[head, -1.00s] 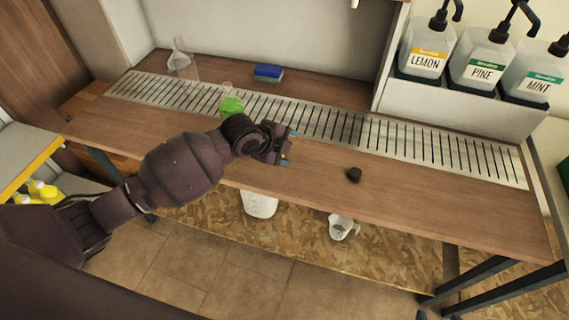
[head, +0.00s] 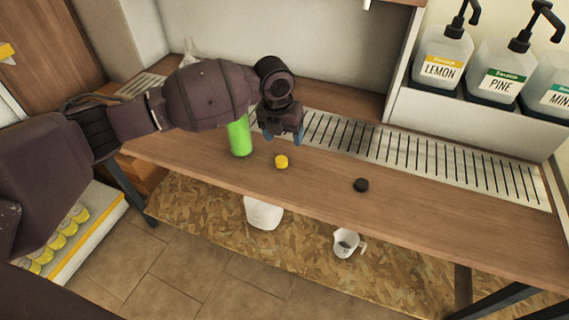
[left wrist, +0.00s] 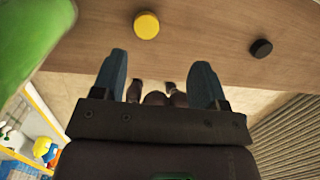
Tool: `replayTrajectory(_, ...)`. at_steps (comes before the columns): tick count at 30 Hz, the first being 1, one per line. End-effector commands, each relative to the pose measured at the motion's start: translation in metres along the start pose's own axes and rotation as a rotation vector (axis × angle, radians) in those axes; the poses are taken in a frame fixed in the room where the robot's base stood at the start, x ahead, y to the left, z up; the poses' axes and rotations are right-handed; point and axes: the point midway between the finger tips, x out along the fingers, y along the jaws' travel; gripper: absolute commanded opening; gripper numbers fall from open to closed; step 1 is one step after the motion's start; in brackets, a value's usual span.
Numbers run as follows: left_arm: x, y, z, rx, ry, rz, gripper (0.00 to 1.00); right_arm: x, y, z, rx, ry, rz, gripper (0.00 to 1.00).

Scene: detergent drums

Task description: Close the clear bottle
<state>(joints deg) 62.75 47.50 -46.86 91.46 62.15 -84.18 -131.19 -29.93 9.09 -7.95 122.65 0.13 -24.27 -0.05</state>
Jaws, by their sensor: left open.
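The clear bottle with green liquid (head: 239,138) stands upright on the wooden counter. Its top is hidden behind my left arm in the head view; part of its green side shows at the upper left of the left wrist view (left wrist: 28,38). A yellow cap (head: 281,161) lies on the counter to the right of the bottle, also in the left wrist view (left wrist: 146,25). A black cap (head: 361,185) lies farther right, also in the left wrist view (left wrist: 261,48). My left gripper (head: 283,137) is open and empty, just behind the yellow cap in the picture. My right gripper is out of view.
A metal drain grate (head: 425,160) runs along the back of the counter (head: 430,205). A clear funnel-like vessel (head: 190,50) stands at the back left, partly hidden. Labelled pump dispensers (head: 440,68) stand on a raised shelf. The counter's right part is clear.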

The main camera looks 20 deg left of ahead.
Motion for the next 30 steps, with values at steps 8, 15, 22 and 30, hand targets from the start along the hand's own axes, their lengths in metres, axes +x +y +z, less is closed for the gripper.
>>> replayTrajectory(8, -0.013, 0.018, 0.009, 0.227, 0.108, 0.071, 0.67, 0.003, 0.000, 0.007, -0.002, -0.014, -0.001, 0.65)
replayTrajectory(15, -0.018, 0.022, 0.011, 0.267, 0.127, 0.079, 0.67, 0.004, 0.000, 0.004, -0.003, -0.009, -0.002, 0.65)
replayTrajectory(22, -0.017, 0.021, 0.011, 0.266, 0.126, 0.078, 0.67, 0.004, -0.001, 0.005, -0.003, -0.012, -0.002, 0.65)
replayTrajectory(30, 0.008, 0.023, 0.007, 0.265, 0.132, 0.077, 0.67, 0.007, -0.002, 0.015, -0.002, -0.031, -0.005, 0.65)
